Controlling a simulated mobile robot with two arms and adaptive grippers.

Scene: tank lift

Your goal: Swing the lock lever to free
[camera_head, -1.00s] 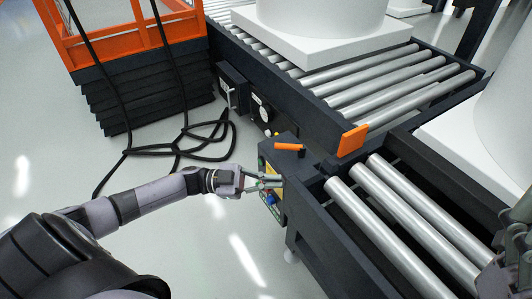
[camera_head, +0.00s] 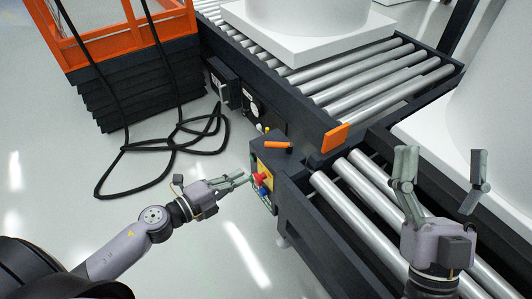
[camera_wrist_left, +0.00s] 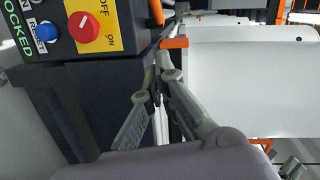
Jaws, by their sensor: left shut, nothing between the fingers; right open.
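The orange lever (camera_head: 278,145) lies across the top of the dark control box (camera_head: 272,158) at the conveyor corner; which lock position it is in I cannot tell. The box's front carries a red knob (camera_head: 261,178) on a yellow plate. In the left wrist view the red knob (camera_wrist_left: 83,27) sits by OFF and ON marks, near a blue button (camera_wrist_left: 46,31) and green lettering ending in "OCKED". My left gripper (camera_head: 246,178) is shut and empty, just left of the box front, below the lever. My right gripper (camera_head: 442,160) is open and empty above the right-hand rollers.
An orange plate (camera_head: 336,138) stands at the conveyor junction, right of the lever. White cylinders on pallets rest on the far rollers (camera_head: 375,68) and at the right. Black cables (camera_head: 150,150) loop on the floor beside an orange-railed lift (camera_head: 130,40).

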